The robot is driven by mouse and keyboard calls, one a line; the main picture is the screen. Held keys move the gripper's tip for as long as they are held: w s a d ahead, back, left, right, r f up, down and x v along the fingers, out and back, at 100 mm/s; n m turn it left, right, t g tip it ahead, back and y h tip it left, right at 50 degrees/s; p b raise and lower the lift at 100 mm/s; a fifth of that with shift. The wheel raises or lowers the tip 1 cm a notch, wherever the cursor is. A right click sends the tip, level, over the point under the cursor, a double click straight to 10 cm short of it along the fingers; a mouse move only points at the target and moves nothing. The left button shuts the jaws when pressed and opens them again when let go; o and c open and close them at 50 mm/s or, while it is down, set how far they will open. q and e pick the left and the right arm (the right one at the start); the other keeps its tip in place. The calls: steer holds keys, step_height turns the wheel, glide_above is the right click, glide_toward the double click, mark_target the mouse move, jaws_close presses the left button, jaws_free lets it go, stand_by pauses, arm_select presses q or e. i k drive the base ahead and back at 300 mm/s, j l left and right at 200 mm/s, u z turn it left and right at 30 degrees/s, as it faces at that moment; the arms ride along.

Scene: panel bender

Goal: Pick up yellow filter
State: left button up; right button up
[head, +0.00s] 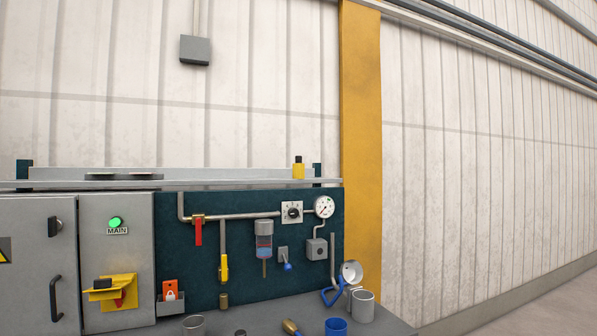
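A small yellow cylinder with a black top (298,171), which looks like the yellow filter, stands upright on the grey shelf (230,184) near its right end. Nothing touches it from the sides. Neither of my grippers is in the head view.
Below the shelf, a dark panel carries pipes, a red-handled valve (198,232), a yellow-handled valve (224,267), a gauge (325,207) and a clear-bowled unit (264,240). A grey cabinet (115,220) stands left. Cups, including a blue one (336,327), sit on the bench below.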

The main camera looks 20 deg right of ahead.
mark_target(298, 168)
steer(key=i+l, duration=0.55)
steer(key=i, duration=0.3)
steer(key=i+l, duration=0.3)
steer(key=i+z, duration=0.05)
steer(key=i, duration=0.05)
